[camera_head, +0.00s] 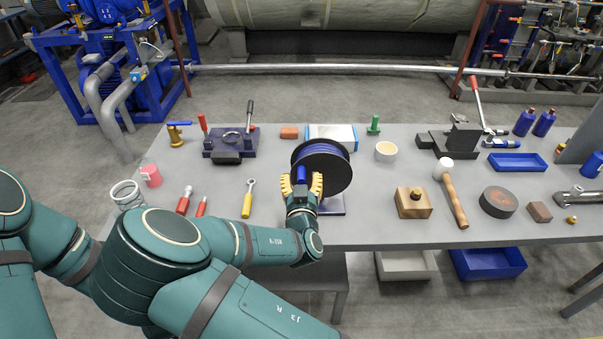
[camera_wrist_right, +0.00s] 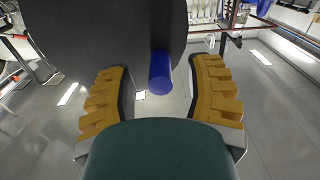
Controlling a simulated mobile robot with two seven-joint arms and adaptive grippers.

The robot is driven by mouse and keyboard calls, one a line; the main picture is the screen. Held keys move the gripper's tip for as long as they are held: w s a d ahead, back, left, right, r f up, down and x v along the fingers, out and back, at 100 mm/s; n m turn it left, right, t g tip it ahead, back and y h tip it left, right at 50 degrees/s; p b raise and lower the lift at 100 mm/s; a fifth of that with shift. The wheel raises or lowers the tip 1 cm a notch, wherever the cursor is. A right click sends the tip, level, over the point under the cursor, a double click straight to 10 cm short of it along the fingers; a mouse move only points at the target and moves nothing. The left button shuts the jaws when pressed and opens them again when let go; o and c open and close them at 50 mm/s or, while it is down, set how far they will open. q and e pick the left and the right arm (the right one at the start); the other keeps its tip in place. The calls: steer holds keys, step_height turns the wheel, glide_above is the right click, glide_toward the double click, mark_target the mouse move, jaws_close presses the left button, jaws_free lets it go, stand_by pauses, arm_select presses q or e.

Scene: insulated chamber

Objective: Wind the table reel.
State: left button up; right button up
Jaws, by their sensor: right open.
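The table reel (camera_head: 337,162) stands on the grey table, a black-flanged drum with blue winding on a small base (camera_head: 331,206). Its blue crank handle (camera_head: 302,174) sticks out toward me; the handle also shows in the right wrist view (camera_wrist_right: 160,73). My right gripper (camera_head: 302,184) is at the near left side of the reel, with its yellow fingers apart on either side of the handle. In the right wrist view my right gripper (camera_wrist_right: 161,95) is open, with gaps between both fingers and the handle. My left gripper is not in view.
The table's front edge is just below the reel.

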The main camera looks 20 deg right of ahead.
steer(key=shift+x, duration=1.35)
jaws_close()
